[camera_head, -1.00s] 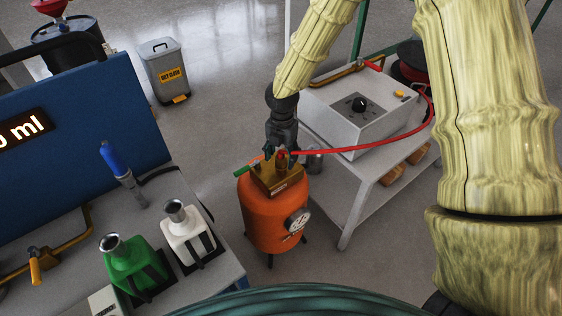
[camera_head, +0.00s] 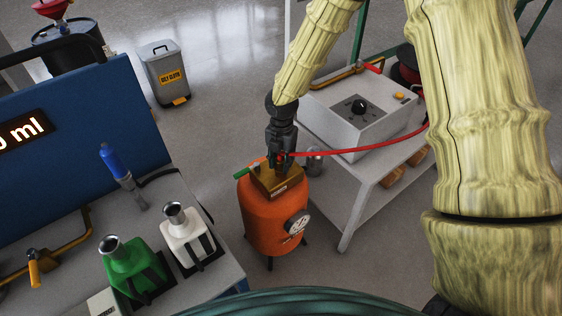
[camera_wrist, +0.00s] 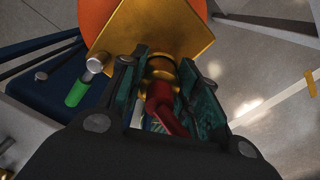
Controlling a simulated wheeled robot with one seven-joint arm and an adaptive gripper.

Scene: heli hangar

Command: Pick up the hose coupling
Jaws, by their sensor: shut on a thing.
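The hose coupling (camera_wrist: 162,97) is a red and brass piece on the end of a red hose (camera_head: 345,150). In the wrist view it sits between the two fingers of my gripper (camera_wrist: 165,90). My gripper (camera_head: 281,152) is shut on it, pointing down just above the brass block (camera_head: 272,181) on top of the orange tank (camera_head: 268,218). The brass block (camera_wrist: 150,35) lies right behind the coupling in the wrist view; the coupling's brass end meets or nearly meets it. In the head view my fingers hide most of the coupling.
A green-handled lever (camera_wrist: 77,92) sticks out at the block's left. A grey cart (camera_head: 345,198) with a white box (camera_head: 358,108) stands right of the tank. A bench at left holds a green can (camera_head: 132,262) and a white can (camera_head: 187,234). Open floor lies behind the tank.

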